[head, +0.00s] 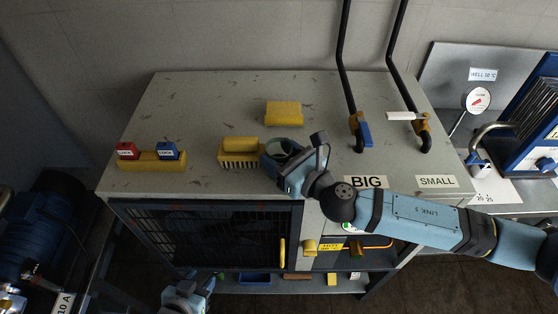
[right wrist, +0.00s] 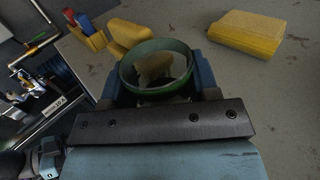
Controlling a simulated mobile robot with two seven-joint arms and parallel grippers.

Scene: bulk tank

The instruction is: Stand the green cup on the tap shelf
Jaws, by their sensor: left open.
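The green cup (head: 283,148) is at the front edge of the grey cabinet top, beside a yellow brush. In the right wrist view the cup (right wrist: 155,62) is upright, its open rim showing, with a blue finger against each side. My right gripper (head: 281,160) is shut on it; whether its base touches the top is hidden. My left gripper (head: 188,292) is open and empty, low in front of the cabinet. At the right, a grey tap (head: 490,130) stands over a pale shelf surface (head: 498,192).
The yellow brush (head: 238,160) is close left of the cup; a yellow block (head: 284,113) lies behind. A yellow holder (head: 150,162) carries red and blue locks. Two black pipes with blue (head: 365,131) and white (head: 405,116) handles come down right of centre. A blue-framed unit (head: 530,125) stands far right.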

